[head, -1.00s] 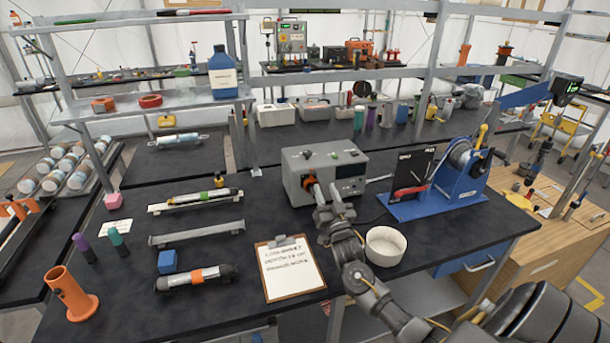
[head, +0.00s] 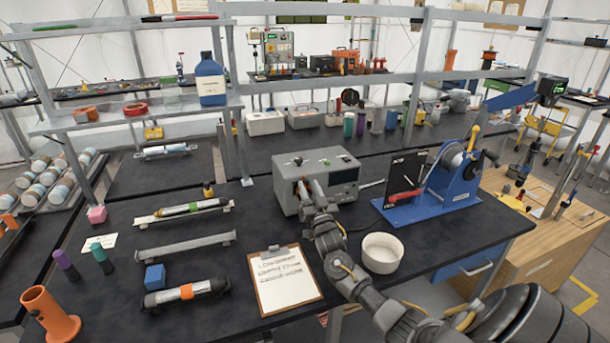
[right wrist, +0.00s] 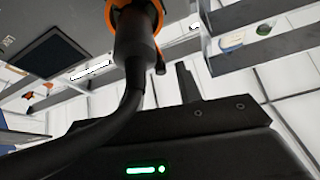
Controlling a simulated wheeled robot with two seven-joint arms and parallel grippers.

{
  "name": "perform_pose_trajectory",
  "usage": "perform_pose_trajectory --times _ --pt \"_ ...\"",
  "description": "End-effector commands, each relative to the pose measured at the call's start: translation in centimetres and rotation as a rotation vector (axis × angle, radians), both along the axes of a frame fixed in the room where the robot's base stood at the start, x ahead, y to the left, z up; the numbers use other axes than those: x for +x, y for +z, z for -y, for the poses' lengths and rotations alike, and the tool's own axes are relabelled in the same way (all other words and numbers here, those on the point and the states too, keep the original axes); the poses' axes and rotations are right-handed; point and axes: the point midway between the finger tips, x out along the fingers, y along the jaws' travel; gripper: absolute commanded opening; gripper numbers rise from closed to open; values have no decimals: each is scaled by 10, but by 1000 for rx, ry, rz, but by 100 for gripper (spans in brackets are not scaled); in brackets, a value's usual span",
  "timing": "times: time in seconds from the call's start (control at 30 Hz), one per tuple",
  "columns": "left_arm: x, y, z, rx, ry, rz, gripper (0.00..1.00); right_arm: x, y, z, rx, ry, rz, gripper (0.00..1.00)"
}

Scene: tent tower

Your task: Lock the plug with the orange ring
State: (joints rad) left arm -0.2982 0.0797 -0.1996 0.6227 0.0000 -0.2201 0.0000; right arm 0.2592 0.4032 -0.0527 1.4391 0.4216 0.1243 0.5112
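The grey box (head: 290,166) with a dark display stands on the black bench in the head view. My right gripper (head: 308,190) is at the left part of its front face and hides the socket there. In the right wrist view the orange ring (right wrist: 106,14) shows at the top, around the black plug (right wrist: 135,38). A thick black cable (right wrist: 128,102) runs down from the plug past my gripper. One dark finger (right wrist: 187,84) shows right of the plug; the other cannot be made out, so its opening is unclear. My left gripper is not in view.
A white bowl (head: 381,252) stands close to the right of my right arm. A clipboard (head: 284,281) lies to its left. A blue-based stand with a crank (head: 445,190) is right of the box. Tubes on racks lie on the left of the bench.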

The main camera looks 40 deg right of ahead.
Motion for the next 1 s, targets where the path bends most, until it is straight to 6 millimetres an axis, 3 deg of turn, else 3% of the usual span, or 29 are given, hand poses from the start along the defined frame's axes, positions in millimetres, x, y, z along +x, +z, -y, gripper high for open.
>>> perform_pose_trajectory --times 0.1,0.3,0.67,0.93,1.0 --pt "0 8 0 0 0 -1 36 18 11 7 -2 0 0 35" --pt "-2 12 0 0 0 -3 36 37 16 12 -1 3 -1 35" --pt "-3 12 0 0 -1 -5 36 41 17 14 -1 3 -1 35" --pt "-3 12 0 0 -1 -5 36 41 17 14 -1 2 -1 1" --pt "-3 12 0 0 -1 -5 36 41 17 14 0 2 -1 0"
